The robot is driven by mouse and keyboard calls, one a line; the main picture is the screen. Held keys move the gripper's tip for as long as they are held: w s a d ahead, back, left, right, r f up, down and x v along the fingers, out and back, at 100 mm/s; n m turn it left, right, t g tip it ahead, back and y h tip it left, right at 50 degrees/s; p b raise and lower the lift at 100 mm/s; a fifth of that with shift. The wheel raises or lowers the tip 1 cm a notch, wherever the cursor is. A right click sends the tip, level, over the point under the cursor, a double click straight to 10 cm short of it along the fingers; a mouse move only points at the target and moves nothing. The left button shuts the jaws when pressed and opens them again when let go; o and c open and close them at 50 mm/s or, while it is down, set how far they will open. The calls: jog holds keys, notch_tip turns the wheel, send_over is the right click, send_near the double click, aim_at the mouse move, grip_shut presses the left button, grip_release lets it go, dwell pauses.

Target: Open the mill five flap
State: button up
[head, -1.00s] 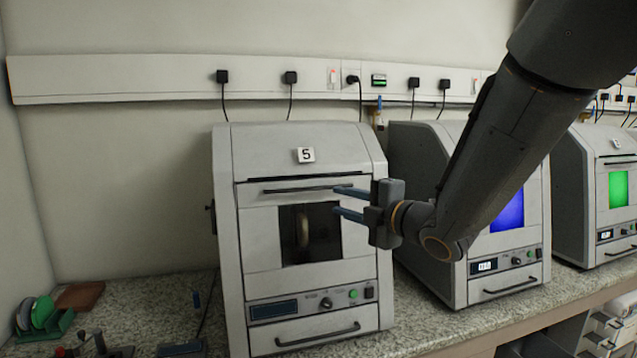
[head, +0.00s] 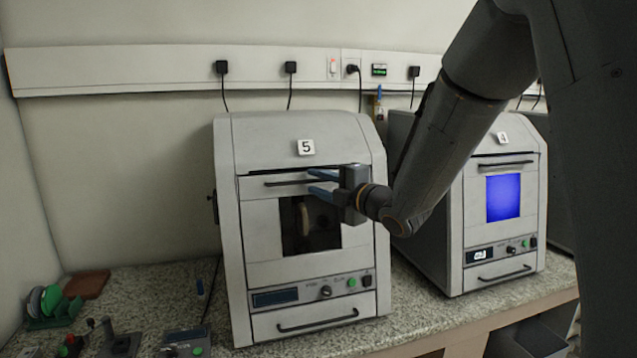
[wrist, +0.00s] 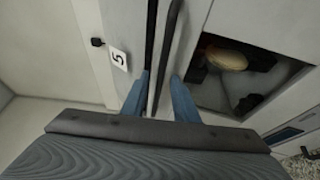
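Mill five (head: 232,270) is a pale grey cabinet with a "5" label, which also shows in the wrist view (wrist: 118,58). Its front flap (head: 262,228) is shut, with a dark window and a long bar handle (head: 290,183) along its top. The handle also runs between my fingers in the wrist view (wrist: 170,45). A pale round part shows behind the window (wrist: 226,59). My gripper (head: 318,182) is open at the handle's right part, with one blue finger above the bar and one below. In the wrist view the fingers (wrist: 160,98) stand apart; contact with the bar cannot be told.
Mill four (head: 450,150), with a lit blue window, stands to the right, partly behind my arm. A green rack with discs (head: 50,305) and small control boxes (head: 185,342) are on the speckled bench at the left. Power cables hang behind mill five.

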jog(key=shift+c, duration=0.4)
grip_shut()
dwell(0.9)
